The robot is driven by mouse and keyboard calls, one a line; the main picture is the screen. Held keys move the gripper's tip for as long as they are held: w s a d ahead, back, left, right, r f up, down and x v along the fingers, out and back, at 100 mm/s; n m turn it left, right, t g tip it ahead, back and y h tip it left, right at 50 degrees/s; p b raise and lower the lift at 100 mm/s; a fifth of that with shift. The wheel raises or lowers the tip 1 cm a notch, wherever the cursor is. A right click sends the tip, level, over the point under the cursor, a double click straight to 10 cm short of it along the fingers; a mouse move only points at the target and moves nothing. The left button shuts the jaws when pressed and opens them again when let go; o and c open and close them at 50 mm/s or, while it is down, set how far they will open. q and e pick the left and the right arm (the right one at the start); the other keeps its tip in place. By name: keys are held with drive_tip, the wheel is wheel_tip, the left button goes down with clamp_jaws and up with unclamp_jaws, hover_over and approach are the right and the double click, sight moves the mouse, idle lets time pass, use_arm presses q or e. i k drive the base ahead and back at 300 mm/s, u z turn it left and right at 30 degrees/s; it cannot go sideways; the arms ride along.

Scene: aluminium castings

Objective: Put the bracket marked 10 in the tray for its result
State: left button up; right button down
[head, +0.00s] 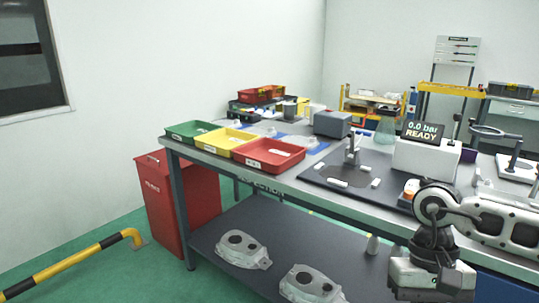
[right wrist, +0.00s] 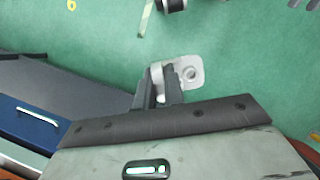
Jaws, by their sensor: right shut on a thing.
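My right gripper (right wrist: 166,76) is shut on a small pale metal bracket (right wrist: 190,73) with a round hole, seen in the right wrist view against the green floor. No number can be read on it. In the head view the right arm comes in at lower right and its fingertips are out of frame. A green tray (head: 190,139), a yellow tray (head: 211,149) and a red tray (head: 250,163) stand in a row at the left end of the bench. The red one has a small pale piece (head: 281,152) in it. My left gripper is not in view.
A dark mat (head: 325,172) on the bench bears a metal stand (head: 352,150) and several small white pieces. A display (head: 422,131) reads "0.0 bar READY". Large castings (head: 242,251) lie on the lower shelf. A red bin (head: 165,203) stands left of the bench.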

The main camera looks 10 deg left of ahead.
sight(217, 143)
drive_tip(key=u, duration=0.95)
drive_tip(key=i, duration=1.4)
drive_tip(key=z, duration=0.15)
